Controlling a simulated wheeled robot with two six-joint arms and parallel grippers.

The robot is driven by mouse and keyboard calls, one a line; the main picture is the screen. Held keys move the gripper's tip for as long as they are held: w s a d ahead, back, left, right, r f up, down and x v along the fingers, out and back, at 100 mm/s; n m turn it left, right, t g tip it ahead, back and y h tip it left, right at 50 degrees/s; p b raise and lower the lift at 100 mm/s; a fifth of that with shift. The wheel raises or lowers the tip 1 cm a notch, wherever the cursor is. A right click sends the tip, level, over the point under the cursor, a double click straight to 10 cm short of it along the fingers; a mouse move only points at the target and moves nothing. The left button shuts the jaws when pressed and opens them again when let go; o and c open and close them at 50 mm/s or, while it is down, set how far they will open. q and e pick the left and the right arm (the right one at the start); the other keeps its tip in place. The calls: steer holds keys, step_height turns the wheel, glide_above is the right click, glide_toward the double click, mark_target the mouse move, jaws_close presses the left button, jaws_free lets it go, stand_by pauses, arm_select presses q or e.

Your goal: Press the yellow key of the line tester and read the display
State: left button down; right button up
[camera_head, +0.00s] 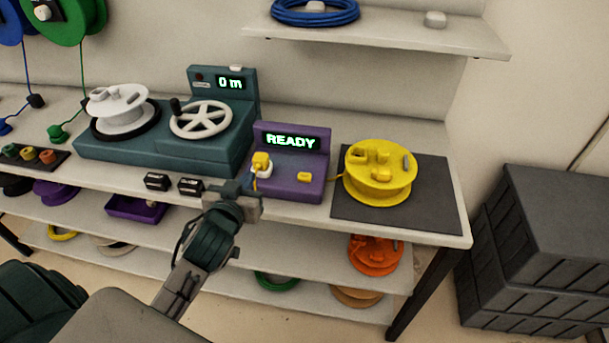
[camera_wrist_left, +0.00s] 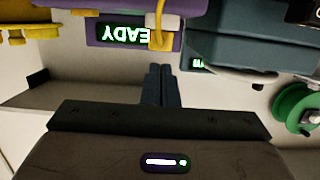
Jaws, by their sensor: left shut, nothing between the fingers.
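The purple line tester (camera_head: 285,187) stands on the bench, and its display (camera_head: 290,142) reads "READY" in green. Its yellow key (camera_head: 304,177) is on the front right of the top. A yellow plug (camera_head: 262,161) with a yellow cable sits at the tester's left side. My left gripper (camera_head: 236,188) is in front and left of the tester, apart from the key. In the left wrist view the shut, empty fingers (camera_wrist_left: 158,84) show, with part of the display (camera_wrist_left: 124,35) upside down beyond them. My right gripper is not in view.
A yellow cable reel (camera_head: 380,187) stands on a dark mat (camera_head: 435,200) right of the tester. A teal winding machine (camera_head: 170,150) reading "0 m" is to the left. Two small black blocks (camera_head: 172,183) lie at the bench front. Dark crates (camera_head: 540,250) stand at the right.

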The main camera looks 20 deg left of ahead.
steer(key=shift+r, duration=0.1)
